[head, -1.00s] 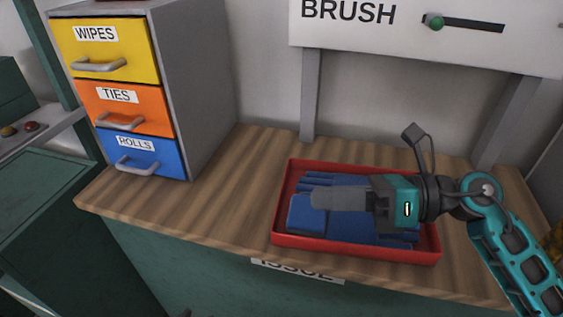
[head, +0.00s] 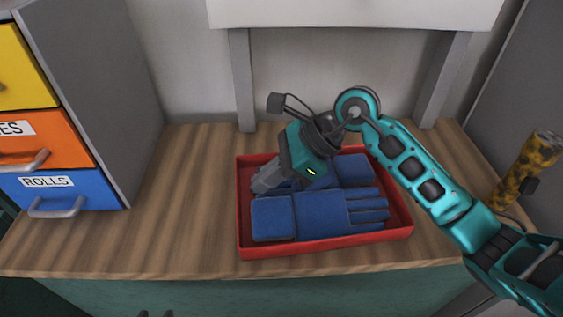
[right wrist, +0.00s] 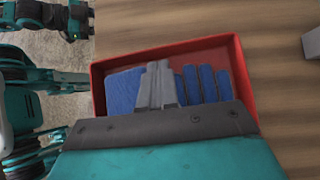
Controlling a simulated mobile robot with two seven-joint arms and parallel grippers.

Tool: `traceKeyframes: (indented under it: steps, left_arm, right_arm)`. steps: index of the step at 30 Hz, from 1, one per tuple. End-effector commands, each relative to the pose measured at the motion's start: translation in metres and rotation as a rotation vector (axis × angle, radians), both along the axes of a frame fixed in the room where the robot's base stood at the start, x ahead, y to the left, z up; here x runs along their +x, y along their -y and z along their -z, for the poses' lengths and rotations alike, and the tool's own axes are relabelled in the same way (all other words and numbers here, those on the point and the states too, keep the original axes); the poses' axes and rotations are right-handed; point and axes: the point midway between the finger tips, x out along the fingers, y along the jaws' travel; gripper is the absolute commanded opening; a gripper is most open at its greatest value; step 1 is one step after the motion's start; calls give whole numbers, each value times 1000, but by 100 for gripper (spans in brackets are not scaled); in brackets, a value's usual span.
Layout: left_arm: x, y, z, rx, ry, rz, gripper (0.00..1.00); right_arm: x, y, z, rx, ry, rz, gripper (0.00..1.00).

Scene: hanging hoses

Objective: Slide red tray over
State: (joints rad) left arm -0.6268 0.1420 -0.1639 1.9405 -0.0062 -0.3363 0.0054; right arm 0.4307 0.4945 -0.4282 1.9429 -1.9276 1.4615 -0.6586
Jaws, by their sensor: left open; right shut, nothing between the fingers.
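The red tray (head: 325,246) lies on the wooden worktop with blue gloves (head: 300,217) inside it. It also shows in the right wrist view (right wrist: 243,85). My right gripper (head: 262,184) is shut and empty. It points down and left, with its fingertips at the tray's left part, close to the inner side of the left wall. Whether the fingertips touch the wall or the gloves I cannot tell. In the right wrist view the shut fingers (right wrist: 157,75) cover part of the gloves.
The wooden worktop (head: 185,200) is clear between the tray and the drawer cabinet (head: 95,80) on the left. Two grey posts (head: 242,85) stand at the back under a white panel. A yellow-and-black mottled handle (head: 525,165) stands at the right end.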

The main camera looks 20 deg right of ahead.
Motion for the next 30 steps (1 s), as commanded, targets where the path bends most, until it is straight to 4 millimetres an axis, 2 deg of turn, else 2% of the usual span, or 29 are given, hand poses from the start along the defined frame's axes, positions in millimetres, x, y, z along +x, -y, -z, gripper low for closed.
traceKeyframes:
  steps: [3,9,22,26,30]
  left_arm:
    - [0,0,0,0,0,0,43]
    - [0,0,0,0,0,0,43]
    - [0,0,1,0,1,-1,43]
    - [1,0,8,0,1,-1,43]
    - [1,0,17,-1,-1,-1,43]
  right_arm:
    - [2,-13,12,3,-2,-1,0]
    - [4,-22,22,1,0,0,0]
    - [5,-28,23,2,2,-1,0]
    - [9,-50,24,3,4,-5,0]
    - [16,-86,25,2,4,-5,0]
